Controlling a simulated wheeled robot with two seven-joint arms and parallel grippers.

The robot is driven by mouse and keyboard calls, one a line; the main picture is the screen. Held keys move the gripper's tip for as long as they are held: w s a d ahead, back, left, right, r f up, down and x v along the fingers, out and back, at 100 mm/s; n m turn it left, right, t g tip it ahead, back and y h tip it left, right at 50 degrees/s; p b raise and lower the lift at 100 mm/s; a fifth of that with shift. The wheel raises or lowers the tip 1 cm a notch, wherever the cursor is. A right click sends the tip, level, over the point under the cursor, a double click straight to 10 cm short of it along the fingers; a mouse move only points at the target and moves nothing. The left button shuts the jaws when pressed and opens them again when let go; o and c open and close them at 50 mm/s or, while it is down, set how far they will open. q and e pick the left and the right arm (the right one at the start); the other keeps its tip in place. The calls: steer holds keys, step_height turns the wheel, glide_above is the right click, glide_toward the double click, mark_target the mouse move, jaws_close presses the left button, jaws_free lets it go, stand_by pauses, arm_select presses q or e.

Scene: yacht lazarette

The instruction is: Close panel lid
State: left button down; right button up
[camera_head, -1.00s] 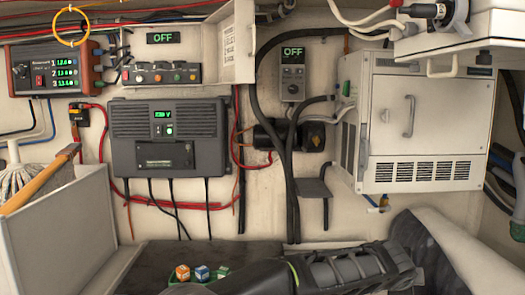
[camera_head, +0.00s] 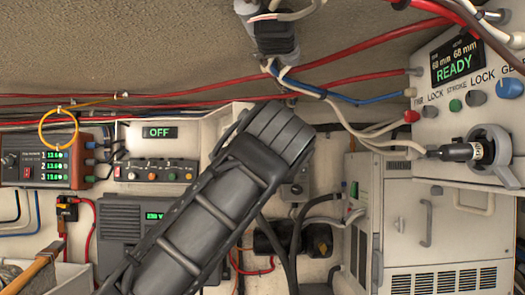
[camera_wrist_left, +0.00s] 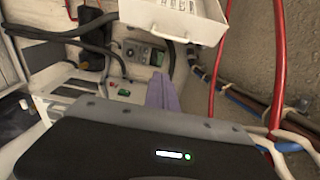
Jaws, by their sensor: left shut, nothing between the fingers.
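The switch panel (camera_head: 155,172), with an OFF display and a row of coloured knobs, is at left of centre in the head view. Its white lid (camera_head: 226,130) stands open at the panel's right side, partly hidden behind my arm. In the left wrist view the lid (camera_wrist_left: 178,14) is at the top, with small print on its face. My left gripper (camera_wrist_left: 160,84) shows purple fingers, shut and empty, apart from the lid and below it in that picture. In the head view its fingers are hidden behind my arm. My right gripper is not in view.
A white vented cabinet (camera_head: 450,235) stands at right, below a READY control box (camera_head: 460,85). Red and blue cables (camera_head: 345,85) run overhead. A yellow ring (camera_head: 58,129) hangs at left by a red-ended meter (camera_head: 45,168). A grey charger (camera_head: 125,225) is below the panel.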

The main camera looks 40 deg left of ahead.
arm_select(q)
steer(key=shift+w+a, duration=0.1)
steer(key=p+x, duration=0.4)
steer(key=x, duration=0.6)
steer(key=s+a, duration=0.2)
steer(key=s, duration=0.1)
steer(key=shift+a, duration=0.1)
steer(key=shift+s+b, duration=0.25)
steer(key=shift+b, duration=0.05)
